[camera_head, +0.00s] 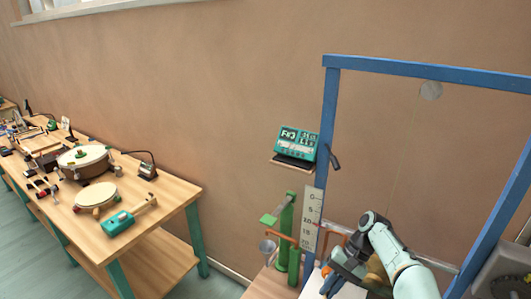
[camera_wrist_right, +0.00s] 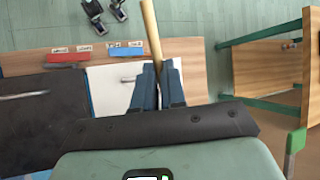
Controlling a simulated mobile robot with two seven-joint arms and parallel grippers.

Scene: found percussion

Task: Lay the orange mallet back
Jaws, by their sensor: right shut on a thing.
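My right gripper (camera_head: 330,282) is low at the right of the head view, over a bench beneath the blue frame. In the right wrist view its two blue fingers (camera_wrist_right: 158,88) are shut on a pale wooden stick (camera_wrist_right: 150,30), which looks like the mallet's handle. The stick runs up out of the picture, so its head is hidden there. A small orange patch shows beside the gripper in the head view, but I cannot tell whether it is the mallet head. My left gripper is not in view.
A white sheet (camera_wrist_right: 108,88), a red block (camera_wrist_right: 67,57) and a blue block (camera_wrist_right: 125,52) lie under the gripper. The blue frame (camera_head: 326,130) and green post (camera_head: 286,235) rise nearby.

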